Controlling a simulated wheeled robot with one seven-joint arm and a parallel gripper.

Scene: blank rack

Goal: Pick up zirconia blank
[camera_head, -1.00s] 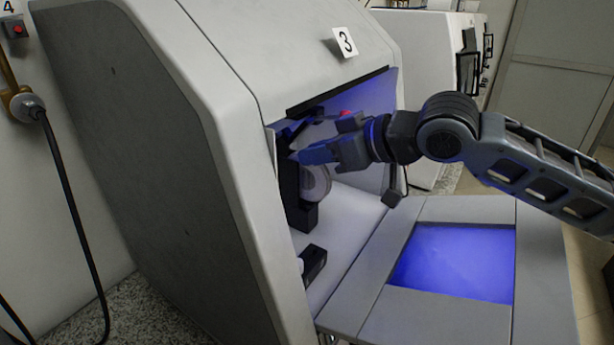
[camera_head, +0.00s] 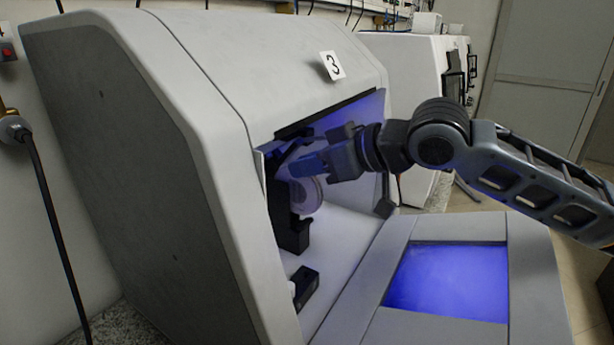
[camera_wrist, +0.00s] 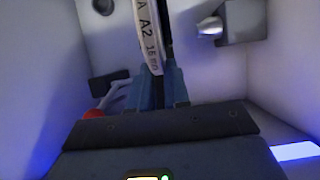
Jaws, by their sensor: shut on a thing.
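The zirconia blank (camera_head: 307,196) is a pale disc inside the open chamber of the machine marked 3, beside a black holder (camera_head: 289,222). In the wrist view the blank (camera_wrist: 147,35) appears edge-on, with "A2" and other small print on its rim. My gripper (camera_head: 303,166) reaches into the chamber from the right. In the wrist view its blue fingers (camera_wrist: 160,84) are shut on the lower edge of the blank. A dark strip runs along the blank's right side there; I cannot tell whether the blank is clear of the holder.
The milling machine (camera_head: 200,110) has its front door (camera_head: 450,330) folded down, with a blue window (camera_head: 450,283). A small black block (camera_head: 304,286) sits low in the chamber. In the wrist view a grey block with a metal spindle (camera_wrist: 212,27) stands at the right.

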